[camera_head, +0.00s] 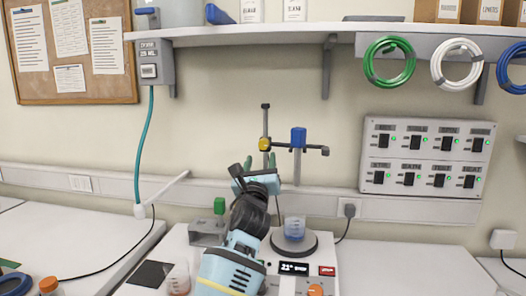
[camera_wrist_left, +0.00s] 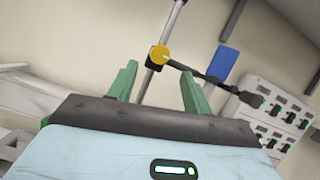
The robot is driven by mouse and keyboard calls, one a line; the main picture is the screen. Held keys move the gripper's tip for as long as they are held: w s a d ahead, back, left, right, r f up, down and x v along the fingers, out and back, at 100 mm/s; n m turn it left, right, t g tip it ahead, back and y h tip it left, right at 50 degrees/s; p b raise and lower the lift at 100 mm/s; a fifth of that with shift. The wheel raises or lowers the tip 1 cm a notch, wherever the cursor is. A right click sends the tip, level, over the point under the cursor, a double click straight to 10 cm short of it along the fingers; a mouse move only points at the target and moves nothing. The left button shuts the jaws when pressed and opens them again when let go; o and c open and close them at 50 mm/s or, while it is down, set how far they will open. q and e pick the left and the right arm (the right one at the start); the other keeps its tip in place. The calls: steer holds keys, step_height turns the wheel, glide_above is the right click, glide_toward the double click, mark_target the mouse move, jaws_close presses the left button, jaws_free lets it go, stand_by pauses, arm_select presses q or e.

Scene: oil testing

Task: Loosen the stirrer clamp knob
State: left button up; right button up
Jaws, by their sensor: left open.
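The yellow clamp knob (camera_head: 264,143) sits on the upright rod (camera_head: 266,120) of the stirrer stand, where a dark horizontal bar (camera_head: 315,149) carries the blue stirrer (camera_head: 298,137). My left gripper (camera_head: 260,161) is open, its green fingers pointing up just below the knob. In the left wrist view the knob (camera_wrist_left: 160,55) shows just beyond the gap between the open fingers (camera_wrist_left: 159,70), with the rod running behind; nothing is between the fingers. I cannot tell the exact distance to the knob. My right gripper is not in view.
A beaker of blue liquid (camera_head: 295,228) stands on the round dark plate (camera_head: 295,244) right of my left arm. A switch panel (camera_head: 427,156) hangs on the wall at right.

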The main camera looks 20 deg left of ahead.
mark_target(263, 148)
arm_select(q)
steer(key=x, duration=0.3)
steer(key=shift+w, duration=0.35)
steer(key=shift+b+x, duration=0.35)
steer(key=shift+x, duration=0.6)
steer(key=c, duration=1)
